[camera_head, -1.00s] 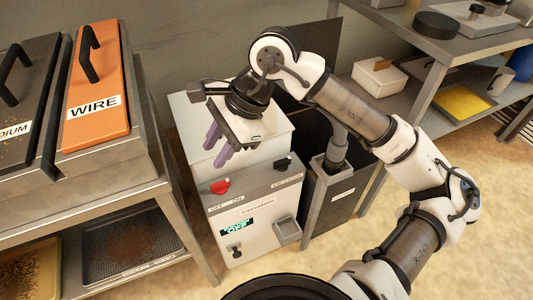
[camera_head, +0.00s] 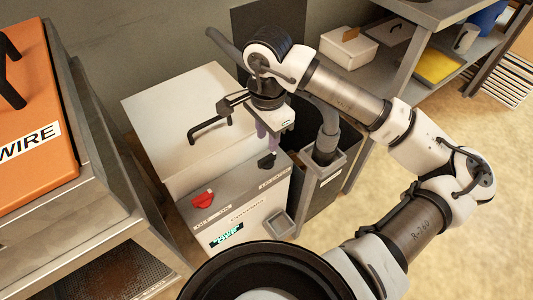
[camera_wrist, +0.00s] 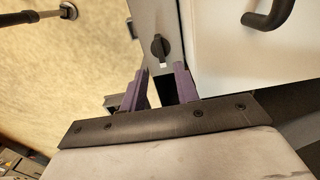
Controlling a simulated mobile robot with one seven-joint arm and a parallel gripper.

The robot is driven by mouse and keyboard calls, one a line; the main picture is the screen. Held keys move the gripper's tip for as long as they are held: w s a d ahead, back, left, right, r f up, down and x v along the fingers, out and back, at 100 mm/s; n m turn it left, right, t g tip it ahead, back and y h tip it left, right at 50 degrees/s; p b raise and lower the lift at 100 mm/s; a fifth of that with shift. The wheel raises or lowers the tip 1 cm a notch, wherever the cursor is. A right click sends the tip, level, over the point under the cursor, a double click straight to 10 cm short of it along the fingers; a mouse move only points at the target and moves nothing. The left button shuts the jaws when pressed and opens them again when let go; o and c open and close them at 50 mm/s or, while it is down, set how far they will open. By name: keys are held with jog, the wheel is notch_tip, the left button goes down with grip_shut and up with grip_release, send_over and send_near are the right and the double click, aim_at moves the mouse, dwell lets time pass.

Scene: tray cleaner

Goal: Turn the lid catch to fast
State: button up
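The lid catch is a black knob (camera_head: 267,160) at the right end of the machine's sloped front panel, above a small label. In the wrist view the knob (camera_wrist: 159,47) shows just beyond my fingertips, with a small pale mark at its end. My gripper (camera_head: 268,142) is just above and behind the knob, its purple fingers pointing down. In the wrist view my gripper (camera_wrist: 160,76) is open and empty, its fingers apart on either side of the knob's line. I cannot see contact. The machine's white lid (camera_head: 170,110) is down.
A red switch knob (camera_head: 203,198) sits left on the same panel, with a lit display (camera_head: 227,235) below. The lid's black handle (camera_head: 210,129) rises left of my gripper. An orange-lidded bin (camera_head: 35,110) is at left.

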aim_at(267, 157)
notch_tip(267, 157, down, 7)
jog(key=shift+f+b, duration=0.2)
jog(key=shift+b, duration=0.15)
grip_shut()
